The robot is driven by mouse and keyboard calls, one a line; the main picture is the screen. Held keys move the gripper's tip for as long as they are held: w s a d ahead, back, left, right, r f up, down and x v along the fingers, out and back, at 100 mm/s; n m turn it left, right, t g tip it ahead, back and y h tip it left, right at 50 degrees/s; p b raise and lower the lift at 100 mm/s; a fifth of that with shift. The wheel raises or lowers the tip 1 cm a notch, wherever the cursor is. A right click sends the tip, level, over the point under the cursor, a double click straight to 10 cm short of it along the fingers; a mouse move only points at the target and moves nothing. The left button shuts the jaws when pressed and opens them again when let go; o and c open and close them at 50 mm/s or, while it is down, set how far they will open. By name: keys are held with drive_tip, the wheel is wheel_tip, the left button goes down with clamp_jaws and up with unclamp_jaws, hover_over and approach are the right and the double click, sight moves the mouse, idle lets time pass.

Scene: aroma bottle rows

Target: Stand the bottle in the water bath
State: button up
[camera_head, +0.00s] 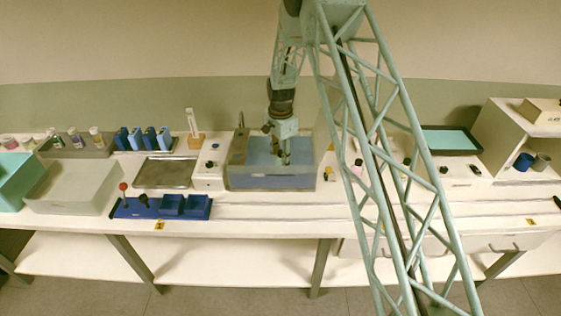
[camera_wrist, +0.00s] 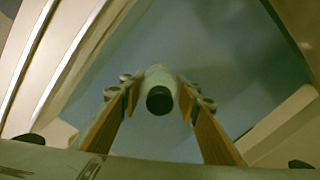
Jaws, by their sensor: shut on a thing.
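The water bath (camera_head: 236,178) is a clear-walled tank of blue water on the bench, left of centre. My gripper (camera_head: 285,158) points down inside the outline of the bath in the head view. In the wrist view my gripper (camera_wrist: 160,100) has its two orange-padded fingers closed on a pale bottle with a dark round cap (camera_wrist: 159,99). The bottle is seen end-on, with blue-grey water (camera_wrist: 220,60) behind it. Its lower part is hidden, and I cannot tell whether its base touches the bath floor.
A white control box (camera_head: 208,170) adjoins the bath on the left. A white shelf unit (camera_head: 510,140) stands at the right. Bench in front of the bath is mostly clear.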

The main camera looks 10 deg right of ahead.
drive_tip(key=o, duration=1)
drive_tip(key=shift+c, duration=0.2)
drive_tip(key=shift+r, duration=6.1)
